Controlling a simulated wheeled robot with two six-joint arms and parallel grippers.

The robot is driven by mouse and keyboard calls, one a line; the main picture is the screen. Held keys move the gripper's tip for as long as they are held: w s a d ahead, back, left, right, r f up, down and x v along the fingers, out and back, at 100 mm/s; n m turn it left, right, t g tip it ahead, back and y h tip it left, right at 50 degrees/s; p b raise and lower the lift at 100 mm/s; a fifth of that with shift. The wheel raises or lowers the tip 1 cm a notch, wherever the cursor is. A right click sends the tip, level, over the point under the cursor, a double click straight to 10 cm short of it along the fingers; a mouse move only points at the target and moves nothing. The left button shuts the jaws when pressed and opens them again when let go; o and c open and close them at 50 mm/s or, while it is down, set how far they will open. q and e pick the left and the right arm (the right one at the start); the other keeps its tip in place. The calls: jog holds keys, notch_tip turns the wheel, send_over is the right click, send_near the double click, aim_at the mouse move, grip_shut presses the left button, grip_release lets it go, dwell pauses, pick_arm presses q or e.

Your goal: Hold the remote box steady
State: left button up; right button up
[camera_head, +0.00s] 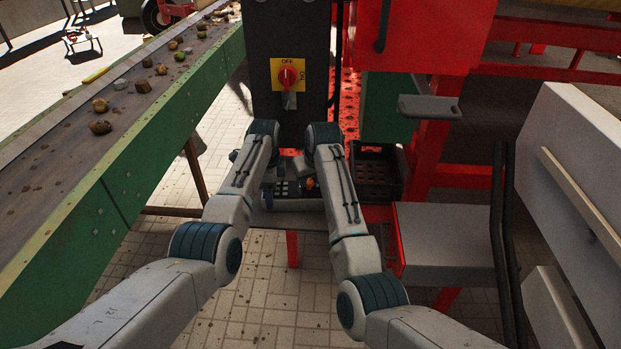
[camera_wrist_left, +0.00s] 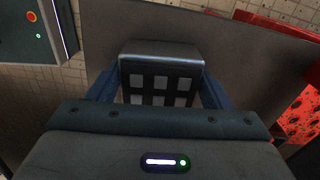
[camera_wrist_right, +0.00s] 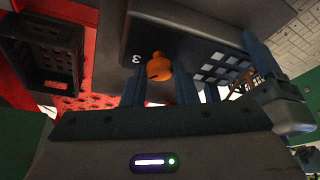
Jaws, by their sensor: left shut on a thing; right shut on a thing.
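The remote box (camera_head: 288,188) is a dark box with pale square buttons, low between my two forearms in the head view. In the left wrist view the remote box (camera_wrist_left: 160,68) sits between the fingers of my left gripper (camera_wrist_left: 158,95), which is shut on it. In the right wrist view the remote box (camera_wrist_right: 190,42) carries an orange knob (camera_wrist_right: 158,68) beside a white "3". My right gripper (camera_wrist_right: 160,92) is shut on the knob. In the head view the right gripper (camera_head: 304,174) is partly visible; my forearms hide much of the left one.
A green-sided conveyor (camera_head: 150,140) with potatoes and stones runs along the left. A black crate (camera_head: 378,172) is right of the remote box. A grey seat (camera_head: 445,235) and red frame stand at right.

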jog(key=shift+a+m+h, duration=0.1)
jog(key=shift+m+h, duration=0.2)
jog(key=shift+m, duration=0.5)
jog(key=o, duration=1)
jog(key=v, duration=0.7)
jog(key=shift+s+r, duration=0.2)
jog(key=shift+s, duration=0.05)
